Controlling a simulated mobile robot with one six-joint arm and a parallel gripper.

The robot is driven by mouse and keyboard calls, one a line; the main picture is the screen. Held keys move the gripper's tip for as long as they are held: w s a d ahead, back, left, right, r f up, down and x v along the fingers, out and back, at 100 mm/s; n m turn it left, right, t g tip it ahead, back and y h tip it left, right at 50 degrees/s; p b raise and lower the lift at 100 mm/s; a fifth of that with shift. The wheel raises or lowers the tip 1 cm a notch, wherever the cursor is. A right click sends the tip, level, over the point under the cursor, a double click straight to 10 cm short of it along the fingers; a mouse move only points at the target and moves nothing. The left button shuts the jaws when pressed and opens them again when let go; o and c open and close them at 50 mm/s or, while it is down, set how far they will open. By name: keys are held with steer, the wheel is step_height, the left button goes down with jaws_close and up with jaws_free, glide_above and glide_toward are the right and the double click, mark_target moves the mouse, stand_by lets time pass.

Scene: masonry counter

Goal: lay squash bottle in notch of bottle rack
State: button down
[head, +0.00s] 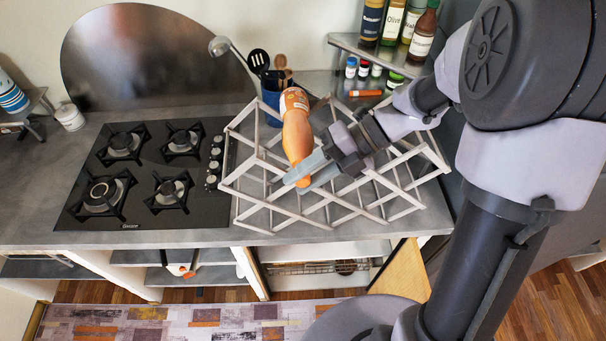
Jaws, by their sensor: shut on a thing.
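The squash bottle (297,133) is orange with a pale label near its upper end in the head view. It is tilted, running from upper left down to the right. My gripper (304,180) is shut on the lower, narrow end of the bottle. The bottle rack (262,205) is a pale wooden lattice standing on the counter. The bottle and gripper appear in front of the rack's left half. I cannot tell whether the bottle touches the rack. My gripper and arm hide part of the rack's middle and right.
A gas hob (148,172) lies left of the rack. A blue utensil pot (271,98) stands behind it. A shelf (372,52) with several bottles and jars is at the back right. The counter's front edge (200,240) runs close before the rack. Bare counter (40,190) lies at the far left.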

steer(key=shift+f, duration=0.45)
steer(key=c, duration=1)
jaws_free()
steer(key=p+v, duration=0.4)
steer(key=v, duration=1.3)
steer(key=shift+s+d+r, duration=0.1)
steer(key=shift+d+r, duration=0.1)
steer(key=shift+r, duration=0.05)
